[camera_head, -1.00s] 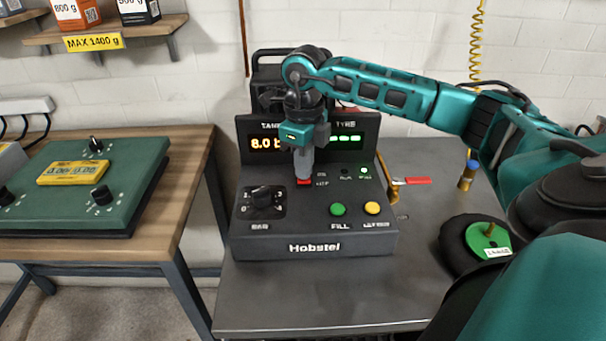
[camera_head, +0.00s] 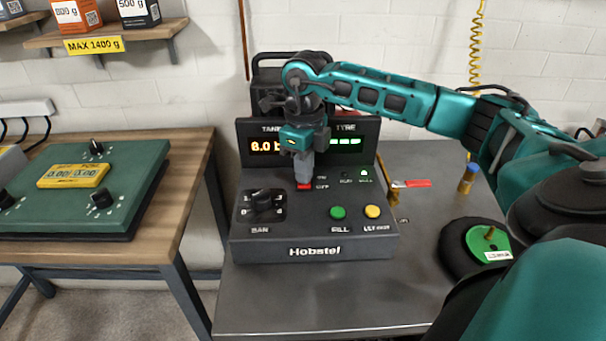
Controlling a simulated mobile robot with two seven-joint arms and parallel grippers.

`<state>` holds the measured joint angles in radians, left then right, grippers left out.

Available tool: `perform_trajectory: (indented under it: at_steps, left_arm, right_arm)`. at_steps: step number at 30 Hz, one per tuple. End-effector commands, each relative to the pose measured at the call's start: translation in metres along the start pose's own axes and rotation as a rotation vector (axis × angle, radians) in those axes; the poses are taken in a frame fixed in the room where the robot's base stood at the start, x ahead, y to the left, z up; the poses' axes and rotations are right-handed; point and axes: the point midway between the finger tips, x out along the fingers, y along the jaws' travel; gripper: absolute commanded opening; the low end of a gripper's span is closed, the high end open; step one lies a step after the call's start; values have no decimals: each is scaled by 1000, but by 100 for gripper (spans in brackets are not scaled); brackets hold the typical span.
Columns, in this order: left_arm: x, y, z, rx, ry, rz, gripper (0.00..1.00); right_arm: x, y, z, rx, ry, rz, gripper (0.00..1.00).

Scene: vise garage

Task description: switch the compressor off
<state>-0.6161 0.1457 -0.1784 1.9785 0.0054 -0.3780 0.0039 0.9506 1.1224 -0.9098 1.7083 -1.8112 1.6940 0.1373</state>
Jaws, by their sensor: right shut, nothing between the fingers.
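The compressor (camera_head: 312,222) is a dark console marked "Hobstel" on a grey table. Its display panel (camera_head: 272,146) shows an orange "8.0 b" reading under TANK and green dashes under TYRE. A red switch (camera_head: 305,187) sits beside ON and OFF labels, mostly covered by my gripper. My right gripper (camera_head: 304,180) is shut and points down at the red switch. I cannot tell whether its tips touch the switch, or which way the switch is set. My left gripper is not in view.
The console also has a black BAR knob (camera_head: 262,203), a green FILL button (camera_head: 338,212) and a yellow button (camera_head: 372,211). A red-handled valve (camera_head: 415,184) and a black wheel with green hub (camera_head: 486,242) are at the right. The table front is clear.

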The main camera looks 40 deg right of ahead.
Motion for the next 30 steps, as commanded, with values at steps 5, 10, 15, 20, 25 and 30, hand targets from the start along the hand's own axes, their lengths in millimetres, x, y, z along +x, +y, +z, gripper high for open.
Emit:
perform_trajectory:
  at_steps: [5,10,15,20,25,30]
  left_arm:
    - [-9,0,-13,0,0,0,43]
    - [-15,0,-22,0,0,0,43]
    - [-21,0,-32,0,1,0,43]
    - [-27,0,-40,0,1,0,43]
    - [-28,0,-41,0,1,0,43]
    - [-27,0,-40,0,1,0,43]
  right_arm:
    - [-20,0,0,0,-2,0,0]
    - [-34,0,0,0,-2,-1,0]
    - [-48,0,0,0,-4,-1,0]
    - [-60,0,0,0,-4,-1,0]
    - [-63,0,0,0,-4,-1,0]
    - [-62,0,0,0,-4,-1,0]
